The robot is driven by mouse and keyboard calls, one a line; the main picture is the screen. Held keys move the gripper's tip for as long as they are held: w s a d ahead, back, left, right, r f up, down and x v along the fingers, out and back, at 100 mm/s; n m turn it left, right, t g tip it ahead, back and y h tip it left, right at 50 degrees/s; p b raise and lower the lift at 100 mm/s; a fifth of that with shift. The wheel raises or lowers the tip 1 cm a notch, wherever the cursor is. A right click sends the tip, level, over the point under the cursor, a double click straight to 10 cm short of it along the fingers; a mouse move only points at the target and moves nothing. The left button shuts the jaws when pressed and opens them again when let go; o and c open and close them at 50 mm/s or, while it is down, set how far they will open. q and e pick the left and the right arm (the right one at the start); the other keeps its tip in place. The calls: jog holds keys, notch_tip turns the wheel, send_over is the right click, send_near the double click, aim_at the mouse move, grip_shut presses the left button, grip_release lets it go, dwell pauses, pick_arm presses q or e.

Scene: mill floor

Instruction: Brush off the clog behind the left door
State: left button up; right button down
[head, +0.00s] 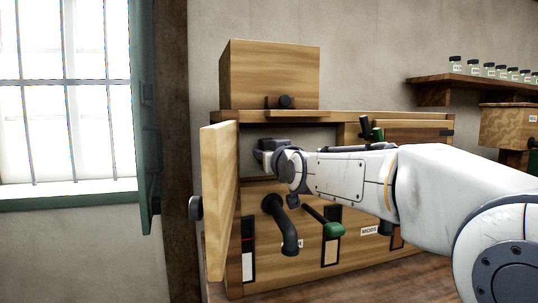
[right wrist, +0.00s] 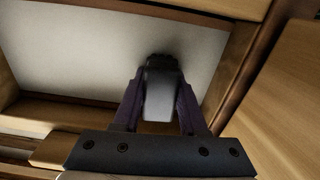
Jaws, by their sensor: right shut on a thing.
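The left door (head: 219,200) of the wooden mill cabinet (head: 285,248) stands swung open, with a dark round knob on its outer face. My right arm reaches across the front, and my right gripper (head: 268,150) is at the opening behind that door. In the right wrist view my right gripper (right wrist: 162,88) is shut on a grey piece (right wrist: 160,98), likely the brush. Its far end meets or nears a pale screen (right wrist: 85,45). A dark patch (right wrist: 158,63) shows at that end; I cannot tell whether it is bristles or the clog. My left gripper is out of view.
A wooden box (head: 270,75) sits on the cabinet top. A dark bent pipe (head: 286,225) and a green-ended lever (head: 330,226) stick out below my arm. A wooden frame (right wrist: 235,70) borders the screen closely. A shelf (head: 455,80) with small jars hangs at right.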

jog(key=b+v, duration=0.1)
jog(key=v, duration=0.5)
jog(key=shift+s, duration=0.1)
dwell(0.4)
jog(key=shift+v, duration=1.45)
